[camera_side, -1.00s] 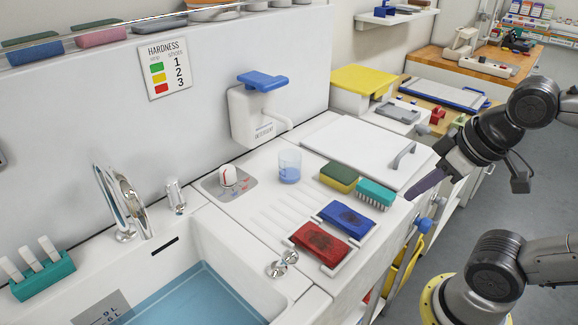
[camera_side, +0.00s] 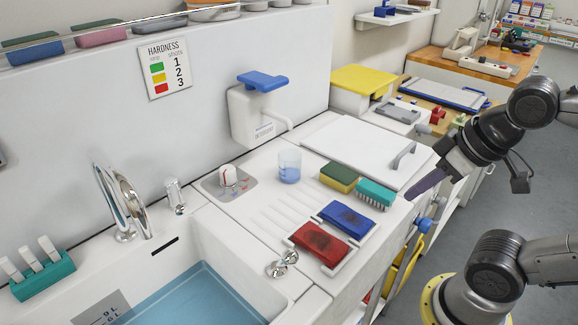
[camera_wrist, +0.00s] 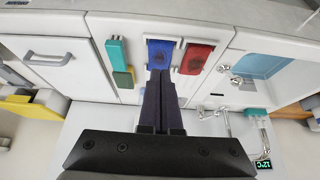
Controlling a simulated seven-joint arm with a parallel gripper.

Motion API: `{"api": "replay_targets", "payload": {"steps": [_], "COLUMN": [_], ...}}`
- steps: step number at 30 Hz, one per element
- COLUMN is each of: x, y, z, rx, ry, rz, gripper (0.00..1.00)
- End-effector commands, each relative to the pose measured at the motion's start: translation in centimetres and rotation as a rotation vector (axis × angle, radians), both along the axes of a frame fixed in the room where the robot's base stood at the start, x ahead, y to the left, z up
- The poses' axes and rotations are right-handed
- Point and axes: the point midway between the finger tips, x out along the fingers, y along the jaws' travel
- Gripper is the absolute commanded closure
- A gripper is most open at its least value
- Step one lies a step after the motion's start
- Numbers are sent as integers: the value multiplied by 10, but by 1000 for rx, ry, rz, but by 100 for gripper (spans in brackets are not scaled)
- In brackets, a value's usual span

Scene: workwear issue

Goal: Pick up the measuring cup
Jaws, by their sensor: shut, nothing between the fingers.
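The measuring cup (camera_side: 289,165) is a small clear beaker with a blue lower part. It stands upright on the white counter in the side view, left of the sponge and below the detergent dispenser. My gripper (camera_side: 413,196) is at the counter's right edge, to the right of the brush and well apart from the cup. Its dark fingers are shut and empty; they also show in the wrist view (camera_wrist: 160,76). I cannot make out the cup in the wrist view.
A detergent dispenser (camera_side: 250,115) hangs behind the cup. A sink (camera_side: 215,290) is at the front left.

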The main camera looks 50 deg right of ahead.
Motion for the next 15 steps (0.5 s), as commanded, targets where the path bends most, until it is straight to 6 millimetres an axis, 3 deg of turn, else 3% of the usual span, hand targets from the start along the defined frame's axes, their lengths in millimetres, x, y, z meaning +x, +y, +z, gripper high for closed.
{"api": "replay_targets", "payload": {"steps": [2,15], "x": [0,0], "y": [0,0], "z": [0,0], "rx": [0,0], "ry": [0,0], "rz": [0,0], "gripper": [91,12]}}
